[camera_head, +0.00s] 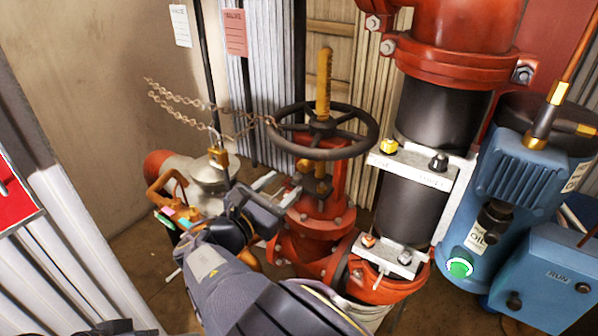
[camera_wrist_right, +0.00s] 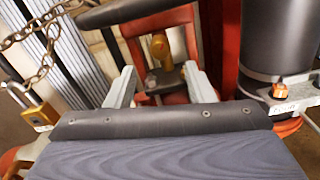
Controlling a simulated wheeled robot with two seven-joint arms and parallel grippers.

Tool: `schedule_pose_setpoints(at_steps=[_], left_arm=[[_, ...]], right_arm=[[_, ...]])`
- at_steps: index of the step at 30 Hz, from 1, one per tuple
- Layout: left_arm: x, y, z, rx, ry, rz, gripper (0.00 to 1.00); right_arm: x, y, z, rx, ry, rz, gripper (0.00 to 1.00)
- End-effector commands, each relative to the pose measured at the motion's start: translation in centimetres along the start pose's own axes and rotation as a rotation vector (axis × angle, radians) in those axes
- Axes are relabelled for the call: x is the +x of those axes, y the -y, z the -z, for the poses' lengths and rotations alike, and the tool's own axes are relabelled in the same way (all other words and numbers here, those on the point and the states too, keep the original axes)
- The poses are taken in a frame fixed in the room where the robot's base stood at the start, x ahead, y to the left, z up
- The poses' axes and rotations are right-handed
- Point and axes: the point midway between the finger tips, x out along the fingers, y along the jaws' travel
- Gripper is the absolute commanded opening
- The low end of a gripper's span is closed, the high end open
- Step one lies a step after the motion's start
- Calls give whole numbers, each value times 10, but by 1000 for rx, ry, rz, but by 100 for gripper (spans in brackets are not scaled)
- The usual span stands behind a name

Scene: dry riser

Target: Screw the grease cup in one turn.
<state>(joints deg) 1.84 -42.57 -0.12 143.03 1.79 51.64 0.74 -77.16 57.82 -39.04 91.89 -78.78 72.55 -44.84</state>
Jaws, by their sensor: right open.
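The red valve (camera_head: 318,222) stands upright with a dark handwheel (camera_head: 357,151) on top and a yellow stem. A brass fitting that looks like the grease cup (camera_head: 305,166) sits on the valve below the handwheel. In the right wrist view the grease cup (camera_wrist_right: 159,45) is ahead, in line with the gap between the fingers. My right gripper (camera_head: 284,186) reaches the valve from the left, and its two pale fingers (camera_wrist_right: 159,72) are apart. Nothing appears clamped between them. A small pinkish part of the valve shows near the fingertips.
A chain (camera_head: 185,107) with a brass padlock (camera_head: 218,157) hangs left of the valve, close to my right wrist. A black pipe (camera_head: 410,208) with pale clamps stands close on the right. Blue pump housings (camera_head: 514,180) stand further right.

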Motion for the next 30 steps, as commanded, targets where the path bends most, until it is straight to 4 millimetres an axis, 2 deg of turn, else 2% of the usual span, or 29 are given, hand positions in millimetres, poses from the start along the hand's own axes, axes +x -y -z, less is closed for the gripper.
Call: schedule_pose_setpoints(at_steps=[5, 15, 20, 27, 30], left_arm=[[3, 1, -1, 0, 0, 0, 91], [8, 4, -4, 0, 0, 0, 91], [8, 4, -4, 0, 0, 0, 91], [8, 4, -4, 0, 0, 0, 91], [8, 4, -4, 0, 0, 0, 91]], right_arm=[[18, 1, 0, -23, 0, 4, 49], [68, 1, 0, -22, -1, 3, 49], [77, 0, -1, -22, 0, 1, 49], [77, 0, -1, -21, 0, 1, 49], [77, 0, -1, -21, 0, 1, 36]])
